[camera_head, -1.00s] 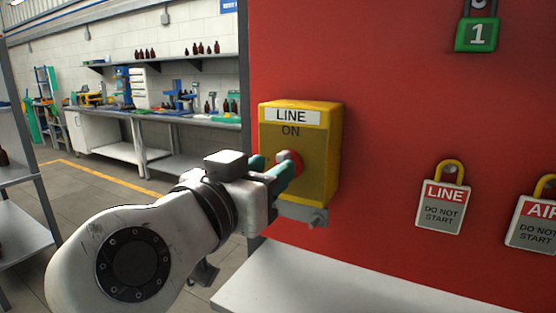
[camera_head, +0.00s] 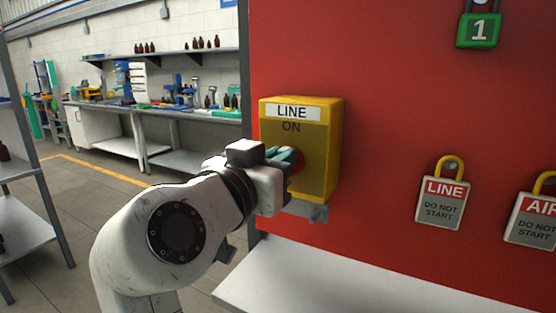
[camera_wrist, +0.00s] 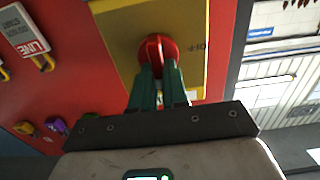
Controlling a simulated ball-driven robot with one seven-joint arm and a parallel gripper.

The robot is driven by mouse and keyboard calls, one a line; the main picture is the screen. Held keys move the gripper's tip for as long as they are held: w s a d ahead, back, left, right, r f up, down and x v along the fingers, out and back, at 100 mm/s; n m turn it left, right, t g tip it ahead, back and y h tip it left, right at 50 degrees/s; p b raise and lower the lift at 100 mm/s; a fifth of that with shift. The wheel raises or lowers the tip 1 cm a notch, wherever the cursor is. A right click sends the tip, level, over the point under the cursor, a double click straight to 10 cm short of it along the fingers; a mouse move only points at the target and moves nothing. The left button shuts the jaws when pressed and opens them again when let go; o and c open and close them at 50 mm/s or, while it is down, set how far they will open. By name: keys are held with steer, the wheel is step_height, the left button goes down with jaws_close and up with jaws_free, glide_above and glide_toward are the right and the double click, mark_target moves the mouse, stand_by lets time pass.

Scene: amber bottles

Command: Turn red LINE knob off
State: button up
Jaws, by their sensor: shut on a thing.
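The yellow LINE box (camera_head: 318,150) is mounted on a red panel, with "LINE" and "ON" on its front. In the head view its red knob (camera_head: 299,162) is mostly hidden behind my gripper (camera_head: 284,157). In the wrist view the red knob (camera_wrist: 157,50) shows clearly on the yellow face, with "OFF" lettering to its right. The two green fingers of my gripper (camera_wrist: 158,72) are shut on the knob, one on each side of its grip bar. The bar looks roughly in line with the fingers.
A LINE "DO NOT START" padlock (camera_head: 443,195) and an AIR one (camera_head: 533,212) hang right of the box. A green padlock (camera_head: 479,28) hangs above. A white ledge (camera_head: 330,275) juts out below. Shelving (camera_head: 30,190) stands at left.

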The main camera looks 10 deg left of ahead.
steer(key=shift+n, duration=0.3)
jaws_close()
steer(key=n+p, duration=1)
steer(key=n, duration=0.1)
steer(key=a+f+n+p, duration=0.1)
steer(key=n+p, duration=0.4)
steer(key=n, duration=0.1)
steer(key=shift+w+a+f, duration=0.1)
steer(key=shift+w, duration=0.1)
steer(key=shift+f+n+p, duration=0.1)
steer(key=shift+n+p, duration=0.2)
steer(key=shift+p, duration=0.05)
steer(key=o, duration=0.7)
jaws_free()
steer(key=b+v, duration=0.2)
steer(key=v, duration=0.8)
steer(key=shift+s+a+b, duration=0.2)
steer(key=shift+s+b, duration=0.15)
steer(key=shift+s, duration=0.1)
